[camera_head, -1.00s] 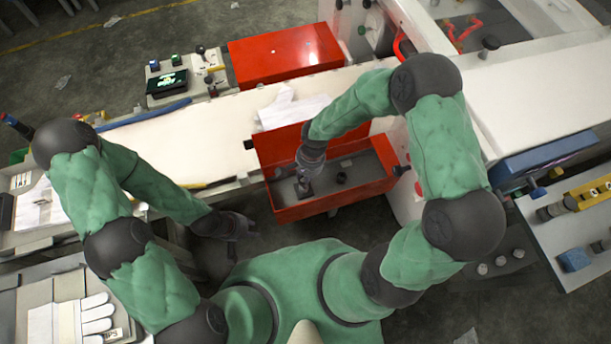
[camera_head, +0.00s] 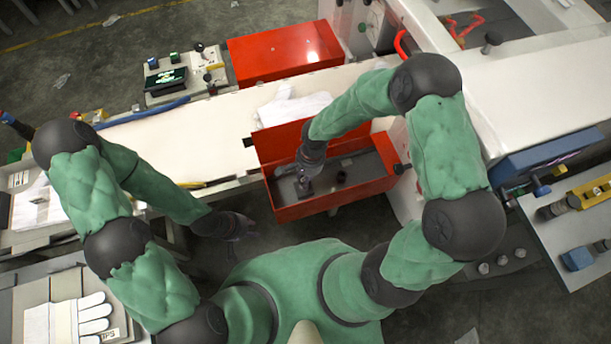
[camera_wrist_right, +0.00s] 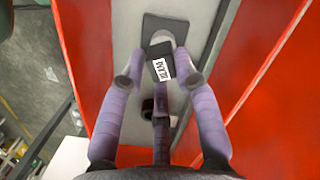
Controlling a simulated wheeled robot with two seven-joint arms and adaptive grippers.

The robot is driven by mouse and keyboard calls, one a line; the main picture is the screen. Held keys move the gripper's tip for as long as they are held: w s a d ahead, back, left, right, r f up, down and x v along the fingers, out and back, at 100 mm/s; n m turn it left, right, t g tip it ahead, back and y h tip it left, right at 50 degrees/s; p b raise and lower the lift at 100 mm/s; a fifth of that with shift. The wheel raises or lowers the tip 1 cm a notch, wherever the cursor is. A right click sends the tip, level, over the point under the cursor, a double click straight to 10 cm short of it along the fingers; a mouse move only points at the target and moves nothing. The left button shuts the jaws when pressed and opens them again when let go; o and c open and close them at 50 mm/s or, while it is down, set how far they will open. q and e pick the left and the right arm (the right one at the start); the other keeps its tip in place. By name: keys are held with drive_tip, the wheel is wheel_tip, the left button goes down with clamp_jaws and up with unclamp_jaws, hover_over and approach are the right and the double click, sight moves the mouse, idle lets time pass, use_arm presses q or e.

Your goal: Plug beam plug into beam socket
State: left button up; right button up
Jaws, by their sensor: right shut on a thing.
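My right gripper (camera_head: 306,182) reaches down into an open red drawer (camera_head: 297,210). In the right wrist view its purple fingers (camera_wrist_right: 161,80) are shut on a small black block with a white label (camera_wrist_right: 162,64), which looks like the beam plug. Just beyond the block lies a dark plate with a pale round part (camera_wrist_right: 168,27) on the grey drawer floor, perhaps the beam socket. The block overlaps this plate in the view; I cannot tell whether they touch. My left gripper (camera_head: 240,228) hangs left of the drawer, away from these things; its fingers are too dark to read.
A short dark cylinder (camera_head: 341,177) stands in the drawer, right of my right gripper. The drawer's red walls rise close around that gripper. A white cloth or glove (camera_head: 292,106) lies on the white counter (camera_head: 190,146) behind. A closed red box (camera_head: 284,52) stands farther back.

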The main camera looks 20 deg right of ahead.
drive_tip(key=shift+f+b, duration=0.35)
drive_tip(key=shift+f, duration=0.05)
drive_tip(key=o, duration=1)
drive_tip(key=r, duration=0.4)
drive_tip(key=d+r, duration=0.1)
drive_tip(key=r, duration=0.7)
drive_tip(key=shift+w+d, duration=0.3)
drive_tip(key=shift+d, duration=0.05)
drive_tip(key=shift+f, duration=0.1)
